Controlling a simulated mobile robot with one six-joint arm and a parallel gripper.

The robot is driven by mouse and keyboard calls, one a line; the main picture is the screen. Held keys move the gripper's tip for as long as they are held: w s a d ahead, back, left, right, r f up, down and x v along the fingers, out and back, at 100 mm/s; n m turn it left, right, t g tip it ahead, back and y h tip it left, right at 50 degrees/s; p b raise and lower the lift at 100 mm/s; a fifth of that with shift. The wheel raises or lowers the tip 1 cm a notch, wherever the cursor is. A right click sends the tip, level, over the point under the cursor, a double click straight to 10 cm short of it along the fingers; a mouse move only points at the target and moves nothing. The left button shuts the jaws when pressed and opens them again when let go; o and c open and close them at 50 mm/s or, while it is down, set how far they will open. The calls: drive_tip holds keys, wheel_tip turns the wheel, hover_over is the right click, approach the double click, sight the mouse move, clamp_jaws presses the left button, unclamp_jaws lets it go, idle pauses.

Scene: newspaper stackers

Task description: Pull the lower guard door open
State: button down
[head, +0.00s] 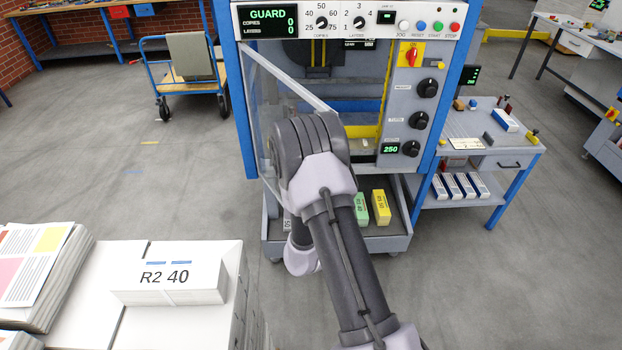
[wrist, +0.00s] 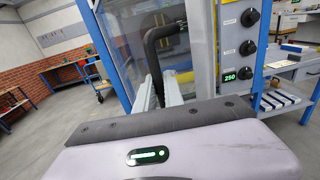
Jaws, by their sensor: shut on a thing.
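The lower guard door (head: 262,88) is a clear panel with a pale frame on the front of the blue and grey machine. In the head view it stands swung outward from its left side, and the machine's inside shows to its right. The wrist view shows the door panel (wrist: 131,45) close in front, with a black bar handle (wrist: 150,42) on it. My gripper (wrist: 160,93) is shut on the handle's lower part. In the head view my arm hides the gripper and handle.
The machine's control panel (head: 350,20) reads GUARD above the opening. Paper stacks and a box marked R2 40 (head: 170,282) stand at the lower left. A side table (head: 485,150) is at the right. A cart (head: 184,75) stands behind left; floor lies clear between.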

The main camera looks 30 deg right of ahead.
drive_tip(key=shift+w+r, duration=0.1)
drive_tip(key=shift+r, duration=0.05)
drive_tip(key=c, duration=1.8)
unclamp_jaws()
drive_tip(key=o, duration=0.3)
drive_tip(key=shift+w+a, duration=0.1)
drive_tip(key=shift+w, duration=0.05)
drive_tip(key=shift+o, duration=0.2)
drive_tip(key=shift+s, duration=0.2)
